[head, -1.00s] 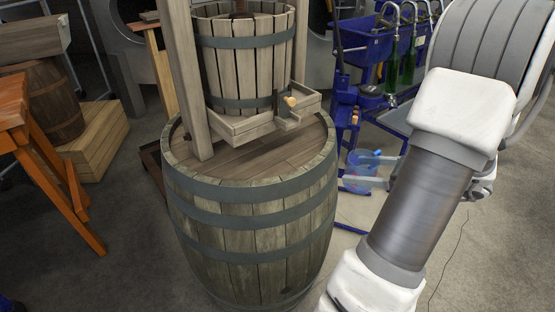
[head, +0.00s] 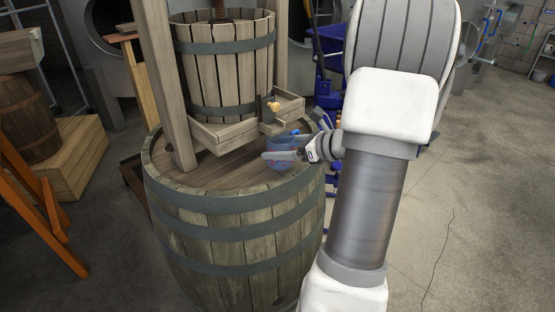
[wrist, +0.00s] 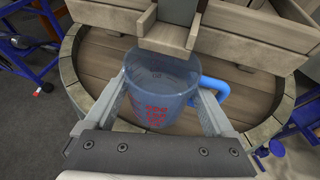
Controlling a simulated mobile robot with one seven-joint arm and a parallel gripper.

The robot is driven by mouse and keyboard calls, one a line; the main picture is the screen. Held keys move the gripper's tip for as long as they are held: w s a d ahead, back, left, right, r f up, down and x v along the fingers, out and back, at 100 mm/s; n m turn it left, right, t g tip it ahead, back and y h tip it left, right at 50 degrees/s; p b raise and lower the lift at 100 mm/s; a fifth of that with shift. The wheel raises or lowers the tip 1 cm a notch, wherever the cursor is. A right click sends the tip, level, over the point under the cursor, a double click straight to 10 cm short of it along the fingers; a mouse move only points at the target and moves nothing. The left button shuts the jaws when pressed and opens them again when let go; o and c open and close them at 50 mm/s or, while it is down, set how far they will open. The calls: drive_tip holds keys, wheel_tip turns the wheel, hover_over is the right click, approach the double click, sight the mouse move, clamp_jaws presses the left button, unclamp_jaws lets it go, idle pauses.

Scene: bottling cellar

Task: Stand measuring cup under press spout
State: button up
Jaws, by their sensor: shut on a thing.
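The measuring cup (wrist: 160,92) is clear bluish plastic with red markings and a blue handle (wrist: 216,86). My gripper (wrist: 160,108) is shut on the cup, one finger on each side of it. In the head view the cup (head: 281,153) is over the right part of the barrel top (head: 215,175), just below and in front of the press spout (head: 277,125). The wooden spout (wrist: 168,36) shows just beyond the cup's rim in the wrist view. The cup looks upright. I cannot tell whether its base touches the barrel top.
The slatted press basket (head: 225,60) stands on the barrel between wooden posts (head: 163,80). A small tap knob (head: 273,107) sits above the spout. A blue bottling stand (head: 328,60) is behind. An orange trestle (head: 40,190) is at left. Floor at right is clear.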

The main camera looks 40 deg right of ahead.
drive_tip(key=shift+w+a+f, duration=0.15)
drive_tip(key=shift+w+a, duration=0.05)
drive_tip(key=shift+w, duration=0.3)
drive_tip(key=shift+f+b, duration=0.65)
drive_tip(key=shift+f, duration=0.95)
drive_tip(key=shift+f, duration=0.15)
drive_tip(key=o, duration=1.1)
drive_tip(key=shift+s+d+r, duration=0.15)
drive_tip(key=shift+s+r, duration=0.1)
drive_tip(key=shift+r, duration=0.05)
drive_tip(key=p+v, duration=0.2)
drive_tip(key=v, duration=0.9)
drive_tip(key=shift+s, duration=0.3)
